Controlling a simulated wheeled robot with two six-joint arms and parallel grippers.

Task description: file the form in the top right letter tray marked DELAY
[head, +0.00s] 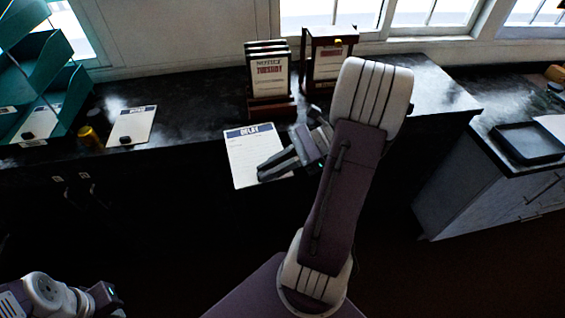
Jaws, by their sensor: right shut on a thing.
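The form (246,165) is a white sheet with a dark blue header reading DELAY, at the counter's front edge in the head view. My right gripper (268,170) is shut on its right side, and its fingers cover part of the sheet. The teal letter trays (45,62) stand stacked at the far left, cut off by the picture edge. I cannot read any DELAY mark on them. My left gripper (106,298) is low at the bottom left, away from the counter; its fingers cannot be made out.
Another blue-headed sheet (134,122) lies on the counter beside a yellow jar (90,137), near the trays. A notice holder (268,82) and a dark wooden frame (328,55) stand behind the form. A black tray (528,143) sits on the right counter. Dark counter between sheet and holder is clear.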

